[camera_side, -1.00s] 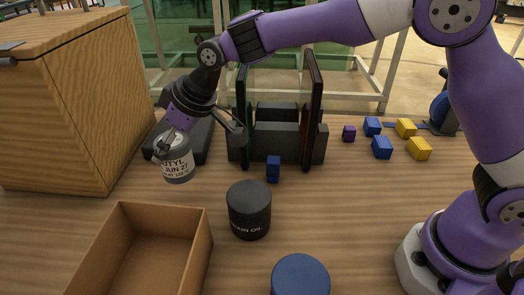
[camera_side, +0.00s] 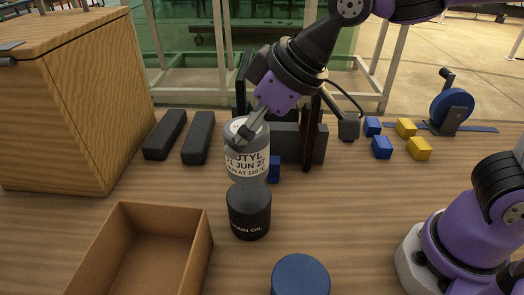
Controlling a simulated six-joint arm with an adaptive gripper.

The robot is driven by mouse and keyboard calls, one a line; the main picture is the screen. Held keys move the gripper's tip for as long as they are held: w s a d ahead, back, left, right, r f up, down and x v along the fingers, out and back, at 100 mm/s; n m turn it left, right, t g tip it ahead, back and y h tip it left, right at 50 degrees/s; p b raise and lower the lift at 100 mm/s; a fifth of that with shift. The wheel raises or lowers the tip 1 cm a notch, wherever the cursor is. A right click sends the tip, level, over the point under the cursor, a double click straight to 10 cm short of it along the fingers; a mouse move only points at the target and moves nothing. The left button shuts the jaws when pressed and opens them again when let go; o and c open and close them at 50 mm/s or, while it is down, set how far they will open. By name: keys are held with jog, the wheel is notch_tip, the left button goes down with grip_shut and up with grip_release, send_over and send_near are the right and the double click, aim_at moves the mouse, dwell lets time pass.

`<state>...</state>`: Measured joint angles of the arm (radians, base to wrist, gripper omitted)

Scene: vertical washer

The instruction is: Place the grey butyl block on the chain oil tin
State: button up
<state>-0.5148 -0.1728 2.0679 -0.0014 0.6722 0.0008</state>
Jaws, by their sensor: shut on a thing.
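The grey butyl block (camera_side: 247,160) is a rounded grey piece with a white printed label. My gripper (camera_side: 246,128) is shut on its upper part and holds it roughly upright. The black chain oil tin (camera_side: 249,215) stands upright on the table, and the block appears directly over it. The block's lower end meets the tin's top in the picture. I cannot tell whether they touch or a small gap remains. The far part of the tin's top is hidden by the block.
An open cardboard box (camera_side: 195,250) is left of the tin, and a blue round tin (camera_side: 300,276) is in front. A dark upright rack (camera_side: 300,140) and a small blue block (camera_side: 274,169) stand behind. Two black bars (camera_side: 198,138) lie left; several small blocks (camera_side: 405,127) lie right.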

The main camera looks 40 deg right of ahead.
aim_at(248, 160)
jog(key=shift+f, duration=2.65)
jog(key=shift+f, duration=0.15)
jog(key=o, duration=1.3)
